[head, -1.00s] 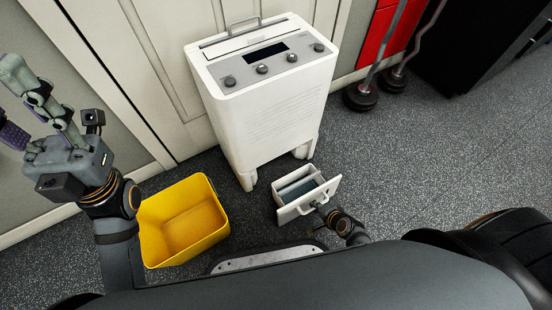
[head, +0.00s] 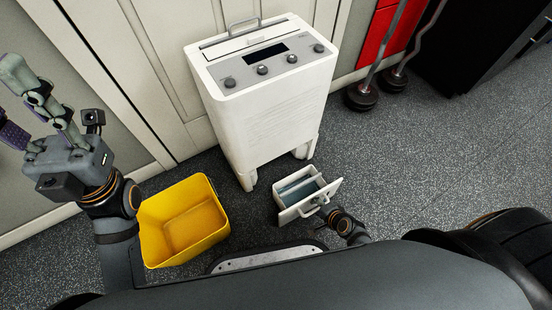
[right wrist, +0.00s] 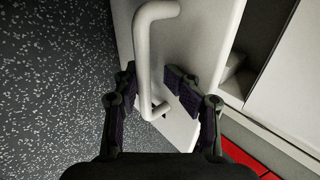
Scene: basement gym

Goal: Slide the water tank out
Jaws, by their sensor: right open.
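The white water tank (head: 288,213) is a drawer-like box in the head view, low in front of the white appliance. It is open at the top, with something bluish inside, and stands well out from the appliance's base. My right gripper (head: 323,208) is at its front handle. In the right wrist view the white handle (right wrist: 143,50) lies between the spread fingers of my right gripper (right wrist: 150,82), in front of the tank's front panel (right wrist: 190,50). My left gripper (head: 28,105) is raised at the left, away from the tank; its finger opening is unclear.
The white appliance (head: 262,110) with knobs stands against panelled doors. A yellow bin (head: 160,210) sits on the speckled floor left of the tank. Barbells (head: 362,95) lean by a red panel at the back right. Floor right of the tank is clear.

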